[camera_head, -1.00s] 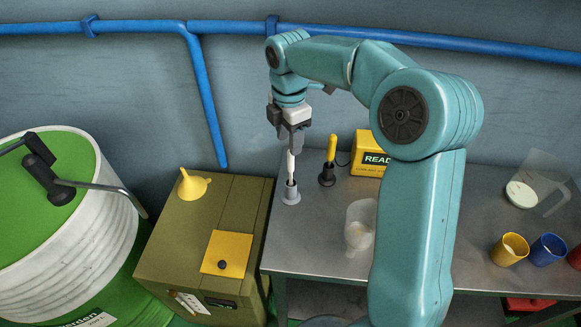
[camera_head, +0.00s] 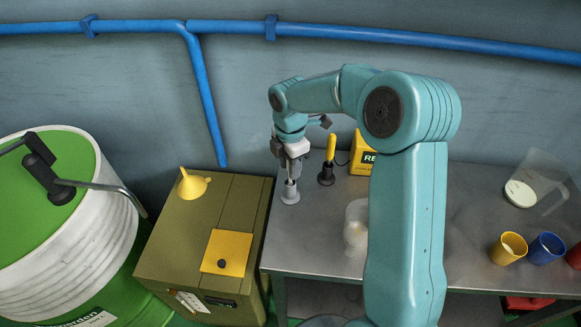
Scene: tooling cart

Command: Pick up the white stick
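The white stick (camera_head: 290,181) stands upright in a small grey holder (camera_head: 290,196) near the left end of the metal table. Only a little of the stick shows, as my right gripper (camera_head: 291,174) covers its upper part. My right gripper points down from above, with its fingers at the stick just over the holder. I cannot tell whether the fingers are closed on the stick or only around it. My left gripper is out of view.
A yellow-handled tool (camera_head: 331,148) in a dark holder stands just right of the gripper, before a yellow box (camera_head: 361,157). Yellow (camera_head: 509,249) and blue (camera_head: 547,249) cups stand right. A yellow funnel (camera_head: 192,185) sits on the cabinet at left.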

